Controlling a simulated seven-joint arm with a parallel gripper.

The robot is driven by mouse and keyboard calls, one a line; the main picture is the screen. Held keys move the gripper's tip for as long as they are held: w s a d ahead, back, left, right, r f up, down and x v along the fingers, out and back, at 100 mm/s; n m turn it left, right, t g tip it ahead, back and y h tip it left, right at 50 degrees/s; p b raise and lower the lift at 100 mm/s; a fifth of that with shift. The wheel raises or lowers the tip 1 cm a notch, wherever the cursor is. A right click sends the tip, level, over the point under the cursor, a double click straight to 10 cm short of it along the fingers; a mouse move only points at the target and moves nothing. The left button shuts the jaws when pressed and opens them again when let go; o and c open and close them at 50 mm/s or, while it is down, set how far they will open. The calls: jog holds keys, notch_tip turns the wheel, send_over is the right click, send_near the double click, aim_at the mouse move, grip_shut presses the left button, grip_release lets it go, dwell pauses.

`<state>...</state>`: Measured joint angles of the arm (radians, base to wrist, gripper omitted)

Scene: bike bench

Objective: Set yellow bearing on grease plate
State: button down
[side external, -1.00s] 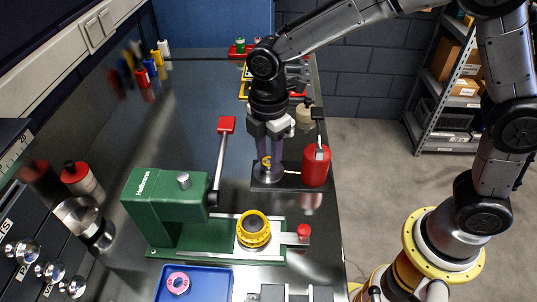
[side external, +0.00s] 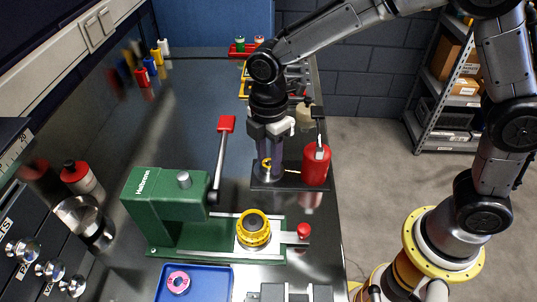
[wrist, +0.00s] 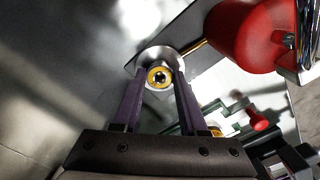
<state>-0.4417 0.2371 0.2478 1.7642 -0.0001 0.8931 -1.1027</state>
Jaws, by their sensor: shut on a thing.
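The yellow bearing (side external: 266,166) is a small ring between the fingertips of my gripper (side external: 268,170). In the wrist view the bearing (wrist: 160,77) shows its dark centre, with the purple fingers of my gripper (wrist: 160,82) on either side of it. My gripper is shut on it. The grease plate, a round silver disc (wrist: 152,57), is directly behind the bearing in the wrist view. It sits on a dark base (side external: 292,186) beside a red can. I cannot tell whether the bearing touches the plate.
The red can (side external: 316,166) stands close to the right of my gripper. A green press (side external: 170,205) with a red-tipped lever (side external: 226,125) and a yellow ring piece (side external: 253,230) is nearer the camera. A blue tray (side external: 212,285) holds a pink ring (side external: 178,282).

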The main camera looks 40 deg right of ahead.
jog(key=shift+f, duration=0.2)
jog(key=c, duration=0.7)
grip_release()
jog(key=shift+c, duration=0.2)
notch_tip(320, 180, up, 11)
dwell(0.3)
